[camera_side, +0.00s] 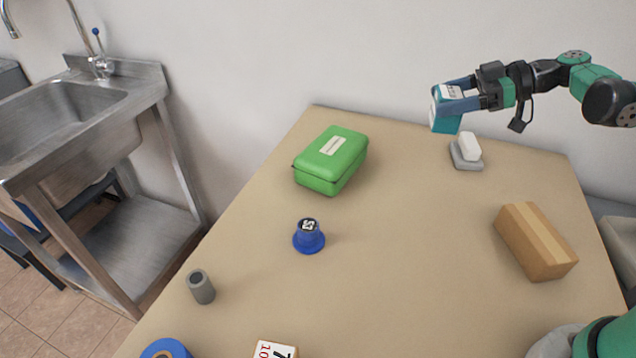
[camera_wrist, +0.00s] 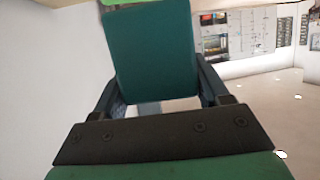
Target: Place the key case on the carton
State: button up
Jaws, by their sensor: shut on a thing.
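My gripper (camera_side: 468,95) is shut on a teal box (camera_side: 446,119) with a white printed label on top, held above the back right of the table. The box also fills the upper middle of the wrist view (camera_wrist: 150,55), between the fingers (camera_wrist: 152,85). A bright green case (camera_side: 347,172) with rounded edges and a pale label lies shut at the back left of the table. I cannot tell by looks alone which of these is the key case. The brown carton (camera_side: 530,245), with a lighter tape strip, lies at the right of the table, its top bare, apart from my gripper.
A white block on a grey base (camera_side: 466,160) stands below and right of the held box. A blue knob-like piece (camera_side: 308,238), a grey cylinder (camera_side: 201,288), a blue ring (camera_side: 165,349) and a numbered block (camera_side: 274,350) stand nearer. The table middle (camera_side: 410,230) is clear.

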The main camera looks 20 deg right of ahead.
notch_tip(320, 180, down, 14)
jog(key=shift+f, duration=0.1)
dwell(0.5)
jog(key=o, duration=1.4)
jog(key=shift+f, duration=0.1)
jog(key=shift+c, duration=0.2)
jog(key=v, duration=0.4)
jog(key=shift+d, duration=0.15)
jog(key=shift+s+d, duration=0.25)
jog(key=shift+d, duration=0.05)
jog(key=shift+r, duration=0.4)
jog(key=s+a+r+m+h, duration=0.8)
jog(key=r+m+h, duration=0.1)
jog(key=m+h, duration=0.1)
jog(key=shift+a+m+g+h, duration=0.25)
jog(key=shift+m+g+h, duration=0.15)
jog(key=shift+h, duration=0.1)
